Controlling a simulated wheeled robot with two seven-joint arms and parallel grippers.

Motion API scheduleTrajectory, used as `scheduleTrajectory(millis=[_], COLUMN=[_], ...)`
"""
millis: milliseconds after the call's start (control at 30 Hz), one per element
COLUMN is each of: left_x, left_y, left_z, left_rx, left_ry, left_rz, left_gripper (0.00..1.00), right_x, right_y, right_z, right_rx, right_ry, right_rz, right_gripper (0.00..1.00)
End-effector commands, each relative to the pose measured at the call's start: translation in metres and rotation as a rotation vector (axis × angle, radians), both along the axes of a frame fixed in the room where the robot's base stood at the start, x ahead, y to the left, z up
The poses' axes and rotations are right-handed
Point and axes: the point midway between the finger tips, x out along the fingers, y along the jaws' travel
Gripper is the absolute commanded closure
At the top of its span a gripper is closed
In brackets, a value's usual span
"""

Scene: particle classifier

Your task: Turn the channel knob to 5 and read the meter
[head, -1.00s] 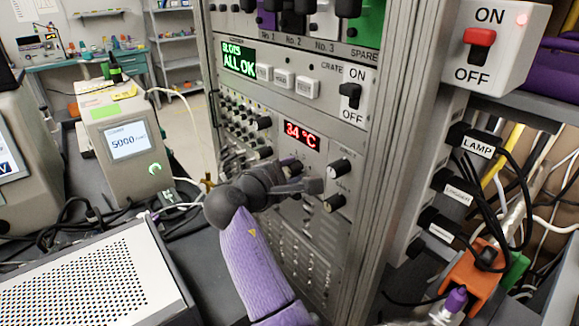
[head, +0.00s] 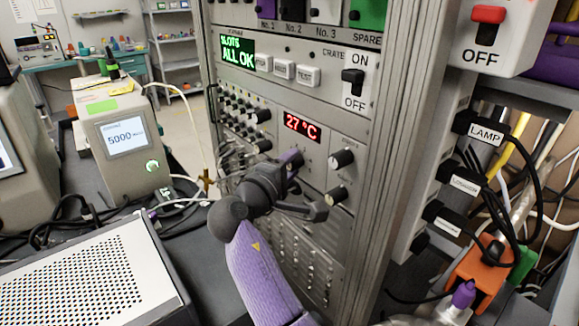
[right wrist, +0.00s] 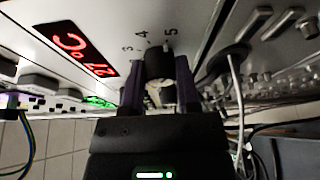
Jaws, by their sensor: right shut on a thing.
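The channel knob (right wrist: 160,62) is black and sits on the grey panel, with the numbers 3, 4 and 5 printed around it in the right wrist view. A small light mark on its rim lies close to the 5. My right gripper (right wrist: 160,82) is shut on the knob, one purple finger on each side. In the head view the right gripper (head: 292,160) reaches the panel below the meter and mostly hides the knob. The meter (head: 302,127) is a red display reading 27 °C; it also shows in the right wrist view (right wrist: 76,50).
Two black knobs (head: 341,159) stand to the right of the gripper. An ON/OFF switch (head: 353,82) and a green display (head: 238,52) reading ALL OK are above. Cables hang at the right. A perforated box (head: 85,270) lies at the lower left.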

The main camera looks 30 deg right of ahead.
Motion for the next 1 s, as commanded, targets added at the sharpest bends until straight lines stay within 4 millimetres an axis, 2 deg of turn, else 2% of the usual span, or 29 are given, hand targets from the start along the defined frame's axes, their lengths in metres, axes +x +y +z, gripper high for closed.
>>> scheduleTrajectory(millis=[300,333,467,500,767,867,1000], left_x=[0.001,0.001,0.002,0.002,0.0,0.0,0.001], left_y=[-0.004,-0.005,-0.007,-0.008,-0.009,-0.009,-0.009], left_z=[0.0,0.0,0.0,0.0,0.0,0.003,0.009], left_rx=[-0.007,-0.008,-0.012,-0.013,-0.014,-0.014,-0.014], left_ry=[-0.004,-0.004,-0.006,-0.005,-0.004,-0.004,-0.007], left_rz=[0.003,0.003,0.005,0.005,0.005,0.005,0.005], left_gripper=[0.41,0.41,0.41,0.41,0.41,0.41,0.41], right_x=[0.0,0.0,0.0,0.0,-0.001,-0.006,-0.023], right_y=[0.0,0.0,0.0,0.0,0.001,0.015,0.047], right_z=[-0.001,-0.001,-0.001,-0.001,0.0,0.001,0.003], right_rx=[0.004,0.004,0.003,0.003,0.002,0.003,0.006], right_ry=[0.0,0.0,0.0,0.0,0.0,0.0,0.0], right_rz=[0.0,0.0,0.0,0.0,0.001,0.004,0.004], right_gripper=[1.0,0.55,0.28,0.24,0.24,0.24,0.24])
